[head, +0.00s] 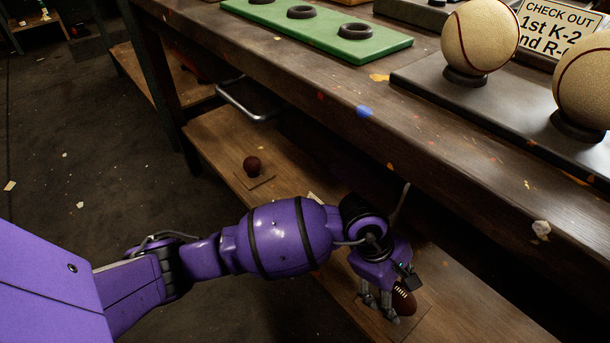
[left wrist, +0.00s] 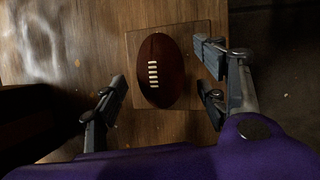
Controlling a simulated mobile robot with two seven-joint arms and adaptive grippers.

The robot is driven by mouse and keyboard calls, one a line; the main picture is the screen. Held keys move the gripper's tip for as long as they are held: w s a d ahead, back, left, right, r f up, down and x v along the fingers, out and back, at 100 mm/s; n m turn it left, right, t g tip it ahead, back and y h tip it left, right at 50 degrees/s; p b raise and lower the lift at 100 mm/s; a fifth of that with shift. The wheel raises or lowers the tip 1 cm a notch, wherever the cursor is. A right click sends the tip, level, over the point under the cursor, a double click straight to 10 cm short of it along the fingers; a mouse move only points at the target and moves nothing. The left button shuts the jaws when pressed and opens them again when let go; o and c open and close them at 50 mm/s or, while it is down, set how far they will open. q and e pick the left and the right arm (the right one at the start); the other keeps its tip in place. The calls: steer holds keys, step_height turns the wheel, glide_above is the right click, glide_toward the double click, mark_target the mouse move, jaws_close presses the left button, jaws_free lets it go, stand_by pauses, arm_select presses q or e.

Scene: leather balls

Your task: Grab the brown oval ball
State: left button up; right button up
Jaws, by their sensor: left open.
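The brown oval ball (left wrist: 158,72), a football with white laces, rests on a small square wooden board (left wrist: 136,40) on the lower shelf. In the left wrist view it lies between the spread fingers of my left gripper (left wrist: 160,95), with a gap visible on both sides. In the head view the ball (head: 404,302) is partly hidden behind my left gripper (head: 383,302), which points down at it from above. The left gripper is open and holds nothing. My right gripper does not show.
The upper table edge (head: 420,125) overhangs the lower shelf (head: 215,135) close to my left arm. A small dark red ball (head: 252,166) sits farther along the shelf. Two pale balls (head: 480,38) and a green tray (head: 300,28) stand on the table top.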

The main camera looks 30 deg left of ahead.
arm_select(q)
steer(key=shift+w+d+f, duration=0.25)
steer(key=shift+d+f, duration=0.1)
steer(key=shift+f, duration=0.25)
steer(key=c, duration=1.3)
steer(key=shift+r, duration=0.25)
